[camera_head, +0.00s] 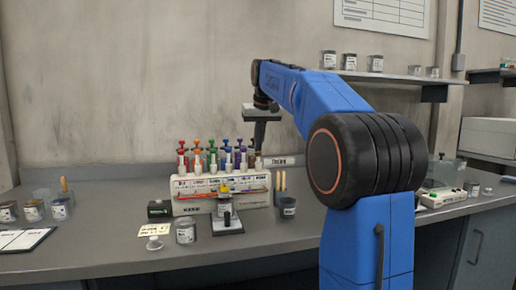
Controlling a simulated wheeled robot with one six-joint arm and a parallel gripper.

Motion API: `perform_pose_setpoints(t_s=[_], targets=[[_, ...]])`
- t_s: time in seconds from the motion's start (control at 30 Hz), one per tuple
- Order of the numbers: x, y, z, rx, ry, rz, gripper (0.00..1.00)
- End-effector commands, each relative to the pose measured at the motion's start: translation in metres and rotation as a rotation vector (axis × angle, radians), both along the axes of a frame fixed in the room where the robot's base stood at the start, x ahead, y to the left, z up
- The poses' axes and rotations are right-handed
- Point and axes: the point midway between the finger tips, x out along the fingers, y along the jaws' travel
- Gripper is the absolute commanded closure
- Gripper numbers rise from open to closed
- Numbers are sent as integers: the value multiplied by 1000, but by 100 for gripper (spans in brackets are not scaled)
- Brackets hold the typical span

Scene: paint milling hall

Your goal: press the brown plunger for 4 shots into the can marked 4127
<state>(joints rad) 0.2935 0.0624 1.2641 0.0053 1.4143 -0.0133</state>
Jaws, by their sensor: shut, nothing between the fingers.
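A white dispenser (196,204) stands on the bench with a row of coloured plungers (212,158) along its top. They run from red at the left through orange, green and blue to purple and dark ones. I cannot tell for sure which is brown; the right end is partly behind my gripper. My gripper (258,150) is shut and empty, pointing down at the right end of the row. I cannot tell whether it touches a plunger.
Several cans (33,210) and a clipboard (22,239) lie further left. A dark cup (287,206) is right of the dispenser. A balance (440,197) stands far right.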

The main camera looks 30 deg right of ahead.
Motion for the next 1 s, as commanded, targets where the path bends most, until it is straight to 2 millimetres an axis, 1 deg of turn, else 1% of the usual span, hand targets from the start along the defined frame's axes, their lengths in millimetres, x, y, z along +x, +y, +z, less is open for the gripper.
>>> perform_pose_setpoints(t_s=[0.27,0.7,1.0], targets=[[0,0,3,1,2,0,100],[0,0,26,0,1,0,100],[0,0,28,0,1,0,100]])
